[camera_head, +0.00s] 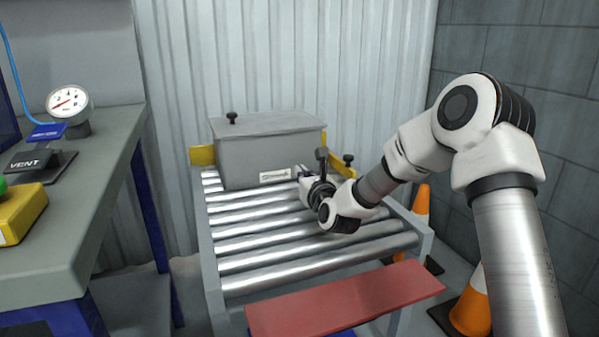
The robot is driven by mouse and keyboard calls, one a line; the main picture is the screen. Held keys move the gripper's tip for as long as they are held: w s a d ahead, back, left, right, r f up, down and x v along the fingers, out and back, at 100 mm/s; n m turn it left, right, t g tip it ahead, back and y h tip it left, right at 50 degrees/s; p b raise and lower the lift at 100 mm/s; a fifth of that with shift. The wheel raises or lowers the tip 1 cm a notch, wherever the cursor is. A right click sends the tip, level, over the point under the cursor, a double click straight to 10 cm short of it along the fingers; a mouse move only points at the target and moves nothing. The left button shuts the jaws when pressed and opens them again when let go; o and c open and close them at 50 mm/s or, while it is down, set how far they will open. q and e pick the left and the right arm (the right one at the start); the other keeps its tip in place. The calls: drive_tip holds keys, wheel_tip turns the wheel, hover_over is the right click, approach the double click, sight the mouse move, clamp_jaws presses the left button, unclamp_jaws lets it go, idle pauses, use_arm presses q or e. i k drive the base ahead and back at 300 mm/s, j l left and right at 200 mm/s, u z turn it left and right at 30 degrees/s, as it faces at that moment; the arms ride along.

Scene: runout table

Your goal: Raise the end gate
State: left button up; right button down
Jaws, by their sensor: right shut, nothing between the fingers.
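The end gate, which I take to be the red flat panel (345,298), lies folded down at the near end of the roller table (216,300). It slopes slightly, and its right side sits higher in the picture. My right gripper (302,173) is shut and empty. It is over the rollers at the right front of the grey box, well behind the red panel. I cannot tell whether its fingertips touch the box. The gripper and wrist hide some of the rollers. My left gripper is not in view.
A grey lidded box (250,155) stands on the far rollers before a yellow stop (202,155). A bench (75,220) with a gauge (68,101) and a VENT device (36,164) stands left. Orange cones (470,312) stand on the right floor. The near rollers are clear.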

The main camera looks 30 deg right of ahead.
sight(333, 308)
drive_tip(key=k+j, duration=1.2)
drive_tip(key=k, duration=0.05)
